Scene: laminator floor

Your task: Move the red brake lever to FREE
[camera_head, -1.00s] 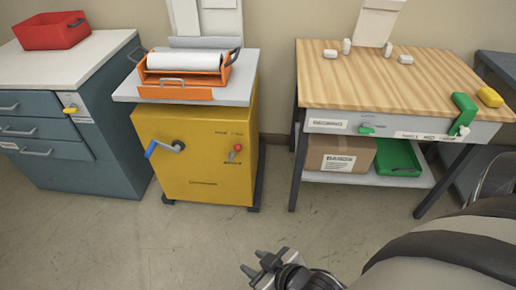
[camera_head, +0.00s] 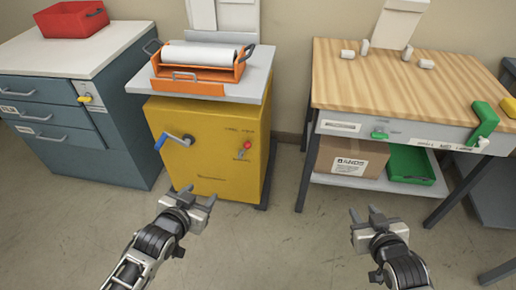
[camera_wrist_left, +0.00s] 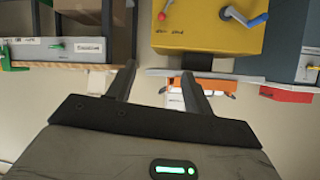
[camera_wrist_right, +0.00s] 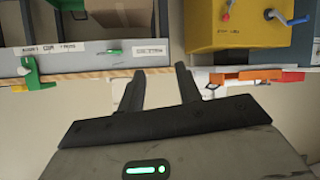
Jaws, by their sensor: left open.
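The red-knobbed brake lever (camera_head: 247,146) is on the front of the yellow cabinet (camera_head: 208,170), at its upper right, above small lettering too small to read. A crank with a blue handle (camera_head: 160,142) is on the same face, at the left. The red knob also shows in the left wrist view (camera_wrist_left: 161,16) and the right wrist view (camera_wrist_right: 226,16). My left gripper (camera_head: 199,192) is open and empty, in front of the cabinet and apart from the lever. My right gripper (camera_head: 362,212) is open and empty, in front of the workbench.
An orange roller tray (camera_head: 197,88) sits on top of the cabinet. A blue drawer unit (camera_head: 75,150) stands left. A wooden-topped bench (camera_head: 390,90) stands right, with a cardboard box (camera_head: 350,158) and green tray (camera_head: 408,165) below. The floor between is clear.

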